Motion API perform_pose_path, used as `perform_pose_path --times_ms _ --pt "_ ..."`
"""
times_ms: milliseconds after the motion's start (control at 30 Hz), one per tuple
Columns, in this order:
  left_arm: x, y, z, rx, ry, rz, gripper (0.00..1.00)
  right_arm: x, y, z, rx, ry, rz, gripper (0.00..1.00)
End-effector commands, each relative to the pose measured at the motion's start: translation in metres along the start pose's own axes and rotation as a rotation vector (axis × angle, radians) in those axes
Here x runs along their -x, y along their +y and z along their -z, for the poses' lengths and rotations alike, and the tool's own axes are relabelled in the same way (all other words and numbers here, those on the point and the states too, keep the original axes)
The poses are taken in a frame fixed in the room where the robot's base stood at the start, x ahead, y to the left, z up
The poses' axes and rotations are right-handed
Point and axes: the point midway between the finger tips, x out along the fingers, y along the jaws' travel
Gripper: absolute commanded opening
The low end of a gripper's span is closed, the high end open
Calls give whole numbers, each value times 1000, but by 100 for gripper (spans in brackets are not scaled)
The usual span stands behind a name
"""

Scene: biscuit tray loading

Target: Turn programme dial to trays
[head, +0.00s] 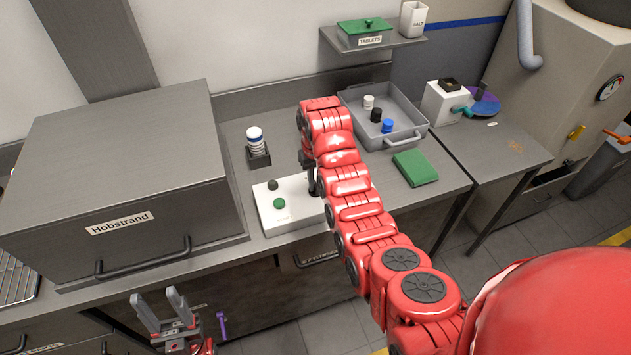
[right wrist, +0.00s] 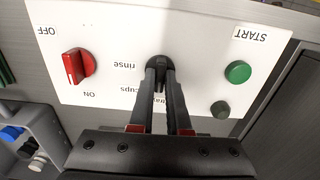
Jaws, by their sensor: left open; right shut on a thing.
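The white control panel (head: 296,222) lies on the counter beside the large grey machine. In the right wrist view the panel (right wrist: 200,25) appears upside down. My right gripper (right wrist: 160,80) is shut on the black programme dial (right wrist: 158,64) in the panel's middle. The words "rinse" and "cups" show left of the dial; a third label is mostly hidden behind the fingers. Which way the dial points I cannot tell. In the head view my right gripper (head: 312,185) is partly covered by my arm. My left gripper (head: 162,312) is open and empty in front of the counter.
The panel also has a red OFF/ON switch (right wrist: 78,66), a green START button (right wrist: 238,72) and a dark button (right wrist: 220,109). The Hobstrand machine (head: 120,170) stands left.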

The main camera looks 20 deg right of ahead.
Motion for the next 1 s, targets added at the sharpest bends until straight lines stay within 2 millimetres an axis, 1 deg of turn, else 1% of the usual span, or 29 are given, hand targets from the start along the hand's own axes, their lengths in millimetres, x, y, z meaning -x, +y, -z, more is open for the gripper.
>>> perform_pose_path --times_ms 100,133,200,300,567,667,767,867,1000 --pt "0 0 0 0 0 0 50 0 0 0 1 1 0 0" --pt "0 0 0 0 0 0 50 0 0 0 1 1 0 17" --pt "0 0 0 0 0 0 50 0 0 0 1 0 0 29" --pt "0 0 0 0 0 0 50 0 0 0 1 0 0 45" --pt "0 0 0 0 0 0 50 0 0 0 0 0 0 45" --pt "-6 0 1 0 0 0 50 6 0 0 0 0 0 45" --pt "-19 -1 3 0 0 0 50 20 0 0 -1 0 0 45" --pt "-38 -2 6 0 0 0 50 40 1 0 -2 0 0 45" --pt "-68 -3 11 0 0 0 50 74 1 0 -1 1 1 45"
